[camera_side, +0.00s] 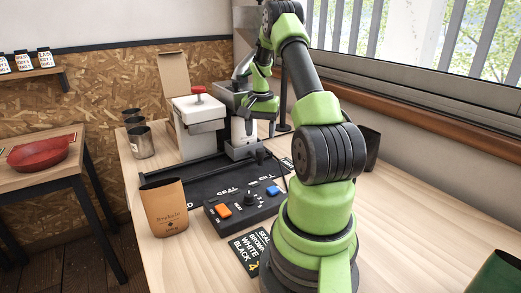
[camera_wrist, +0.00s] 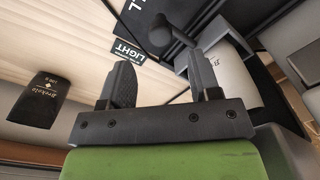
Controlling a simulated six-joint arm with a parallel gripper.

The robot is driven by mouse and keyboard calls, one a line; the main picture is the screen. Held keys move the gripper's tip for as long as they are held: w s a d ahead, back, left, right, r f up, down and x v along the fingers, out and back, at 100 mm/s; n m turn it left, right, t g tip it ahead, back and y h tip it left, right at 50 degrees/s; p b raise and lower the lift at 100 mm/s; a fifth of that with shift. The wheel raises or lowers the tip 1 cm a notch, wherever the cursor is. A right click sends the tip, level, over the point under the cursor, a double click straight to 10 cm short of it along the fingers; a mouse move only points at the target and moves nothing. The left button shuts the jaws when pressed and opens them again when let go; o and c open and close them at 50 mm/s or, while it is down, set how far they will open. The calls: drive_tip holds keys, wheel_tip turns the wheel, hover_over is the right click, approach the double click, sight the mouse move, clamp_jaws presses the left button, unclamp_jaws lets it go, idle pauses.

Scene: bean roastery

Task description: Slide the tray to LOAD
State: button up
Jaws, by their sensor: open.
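The grey tray (camera_side: 243,151) is at the far end of a dark track, below my wrist, with a pale bag (camera_side: 240,130) standing in it. In the wrist view, the tray (camera_wrist: 193,62) shows at the right, partly hidden by a finger, with the pale bag (camera_wrist: 228,72) in it. A dark knob-ended handle (camera_wrist: 181,36) reaches out from it. My gripper (camera_wrist: 161,72) is open, with nothing between its fingers. The handle's knob is beyond the fingertips, apart from them. The LOAD mark cannot be made out.
A control box (camera_side: 244,208) with orange and blue buttons stands before the track. A brown bag (camera_side: 164,207) stands at its left. A dark bag (camera_wrist: 40,99) is at the wrist view's left.

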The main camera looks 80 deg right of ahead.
sight(260, 150)
wheel_tip(260, 150, down, 6)
drive_tip(key=shift+f, duration=0.25)
drive_tip(key=shift+c, duration=0.5)
clamp_jaws()
